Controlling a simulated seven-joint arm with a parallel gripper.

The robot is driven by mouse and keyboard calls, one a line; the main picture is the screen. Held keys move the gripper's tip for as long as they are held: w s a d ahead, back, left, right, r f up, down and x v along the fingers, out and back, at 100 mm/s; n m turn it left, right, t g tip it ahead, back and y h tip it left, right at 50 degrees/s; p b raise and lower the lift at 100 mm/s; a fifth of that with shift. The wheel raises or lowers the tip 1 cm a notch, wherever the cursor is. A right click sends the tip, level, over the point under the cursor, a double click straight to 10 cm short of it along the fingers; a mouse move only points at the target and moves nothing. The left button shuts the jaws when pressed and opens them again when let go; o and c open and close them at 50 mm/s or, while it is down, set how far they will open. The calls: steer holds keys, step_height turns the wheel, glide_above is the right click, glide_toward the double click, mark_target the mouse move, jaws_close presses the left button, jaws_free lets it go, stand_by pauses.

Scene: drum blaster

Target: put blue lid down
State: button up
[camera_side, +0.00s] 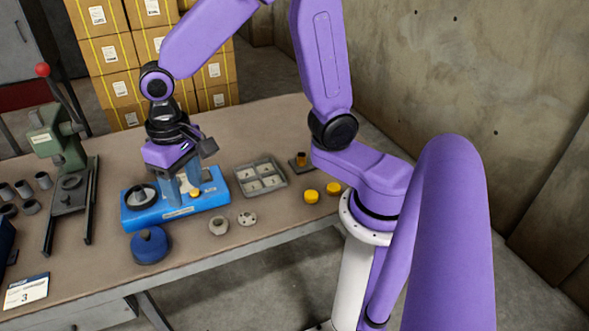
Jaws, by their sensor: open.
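The blue lid (150,246) is a round blue piece with a dark blue knob on top. It sits on the table left of centre, just in front of the blue fixture (203,206). My gripper (184,196) points down over the middle of the blue fixture, behind and to the right of the lid. Its fingers are open. A small yellow piece (195,193) shows beside the fingers on the fixture. The lid is apart from my gripper.
A dark ring (141,196) sits at the fixture's left end. A grey sectioned tray (261,178) stands to its right, with two yellow discs (311,196) beyond. Small round parts (218,225) lie in front. A green press (60,145) stands at left.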

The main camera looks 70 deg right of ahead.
steer(key=s+d+n, duration=0.4)
steer(key=s+n, duration=0.2)
steer(key=s, duration=0.3)
steer(key=s+d+r+n, duration=0.1)
steer(key=s+d+n, duration=0.4)
steer(key=s, duration=0.4)
steer(key=shift+n, duration=0.9)
